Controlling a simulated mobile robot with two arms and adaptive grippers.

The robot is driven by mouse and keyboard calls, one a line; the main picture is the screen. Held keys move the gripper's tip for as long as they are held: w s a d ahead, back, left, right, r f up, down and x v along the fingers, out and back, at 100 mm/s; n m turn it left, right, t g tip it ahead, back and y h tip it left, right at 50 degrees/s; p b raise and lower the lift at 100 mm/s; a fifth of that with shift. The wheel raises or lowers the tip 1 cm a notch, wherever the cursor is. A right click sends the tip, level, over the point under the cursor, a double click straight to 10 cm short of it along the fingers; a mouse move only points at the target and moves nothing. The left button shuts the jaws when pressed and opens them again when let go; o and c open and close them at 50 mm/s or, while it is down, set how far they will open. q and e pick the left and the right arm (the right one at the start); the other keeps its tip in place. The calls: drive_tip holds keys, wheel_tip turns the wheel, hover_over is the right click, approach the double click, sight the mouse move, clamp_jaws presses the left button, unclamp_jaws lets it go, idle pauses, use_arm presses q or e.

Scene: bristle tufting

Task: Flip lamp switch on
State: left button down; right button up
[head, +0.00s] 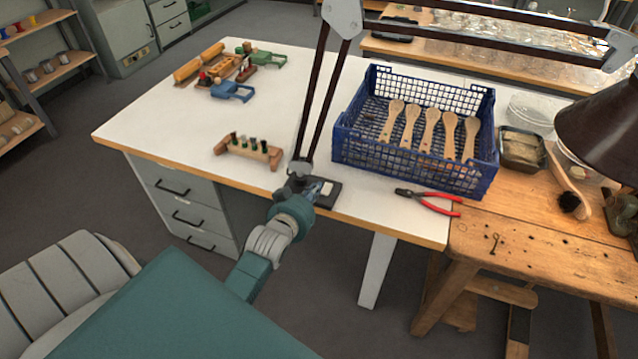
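The desk lamp has a dark jointed arm (322,90) rising from the front edge of the white table, and a dark brown shade (605,125) at the right edge. Its black base (328,203) sits at the table's front edge. A small pale piece, perhaps the switch (327,188), shows on the base. My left gripper (312,190) reaches in from the lower left and is right at the base, overlapping its left part. Its fingers are small and dark against the base, so I cannot tell open from shut or whether they touch. My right gripper is out of view.
A blue crate (365,155) with several wooden brush handles stands right of the lamp. Red-handled pliers (430,202) lie in front of it.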

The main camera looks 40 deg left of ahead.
use_arm(q)
drive_tip(key=v, duration=0.2)
drive_tip(key=f+b+v, duration=0.1)
drive_tip(key=v, duration=0.2)
drive_tip(key=shift+s, duration=0.35)
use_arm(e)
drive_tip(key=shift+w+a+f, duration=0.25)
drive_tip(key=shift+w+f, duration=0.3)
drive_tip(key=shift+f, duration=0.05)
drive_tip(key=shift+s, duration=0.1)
